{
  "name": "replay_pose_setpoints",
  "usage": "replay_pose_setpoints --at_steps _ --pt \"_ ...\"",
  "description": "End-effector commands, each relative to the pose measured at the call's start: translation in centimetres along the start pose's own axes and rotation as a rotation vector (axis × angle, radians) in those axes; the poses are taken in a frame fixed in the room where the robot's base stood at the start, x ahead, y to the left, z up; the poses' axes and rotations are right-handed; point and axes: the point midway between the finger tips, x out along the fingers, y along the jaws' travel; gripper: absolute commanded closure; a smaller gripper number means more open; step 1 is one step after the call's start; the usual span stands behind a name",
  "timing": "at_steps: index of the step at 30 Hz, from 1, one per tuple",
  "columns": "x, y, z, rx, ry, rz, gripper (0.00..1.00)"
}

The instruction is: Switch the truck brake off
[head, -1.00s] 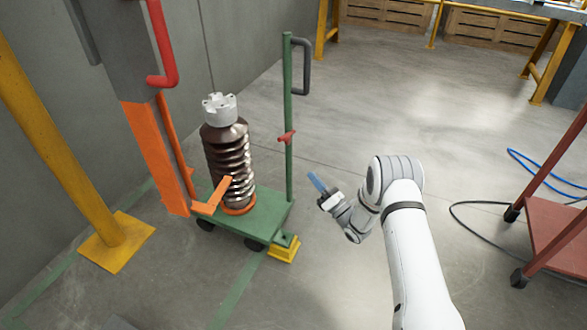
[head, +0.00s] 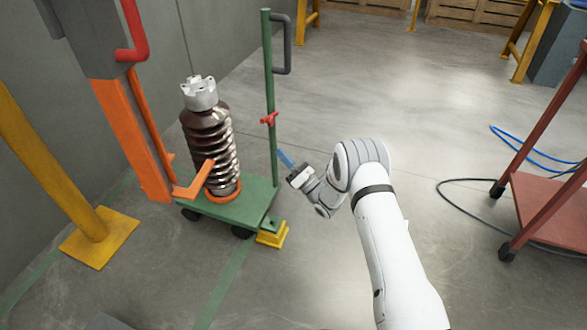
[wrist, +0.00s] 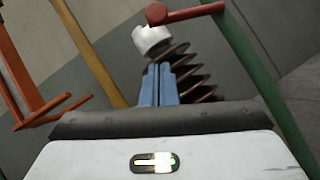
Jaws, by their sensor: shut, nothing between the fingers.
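A green truck (head: 250,196) carries a brown ribbed insulator (head: 210,145) standing upright with a grey metal cap. Its green post (head: 269,80) has a red lever (head: 269,119) partway up, which I take to be the brake. In the wrist view the red lever (wrist: 190,13) is at the top, above and right of the fingers. My gripper (head: 284,158) has blue fingers, shut and empty, just right of the post and below the lever. The wrist view shows the fingers (wrist: 158,84) side by side, apart from the lever.
An orange forked lifter (head: 137,140) stands left of the insulator, its fork beside the insulator's lower part. A yellow block (head: 273,235) is at the truck's front corner. A red cart (head: 545,205) and a blue hose (head: 530,155) are at right. Open floor lies between.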

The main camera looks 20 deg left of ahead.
Motion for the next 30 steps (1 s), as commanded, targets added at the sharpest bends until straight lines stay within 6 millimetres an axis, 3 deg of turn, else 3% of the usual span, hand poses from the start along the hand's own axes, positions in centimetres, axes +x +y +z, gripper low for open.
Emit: replay_pose_setpoints --at_steps 5,12,30 --pt "3.6 -0.1 0.0 -0.001 -0.001 0.003 1.00" --pt "5.6 0.0 2.3 -0.001 -0.001 0.001 1.00" --pt "6.0 0.3 3.0 0.020 0.000 -0.015 1.00"
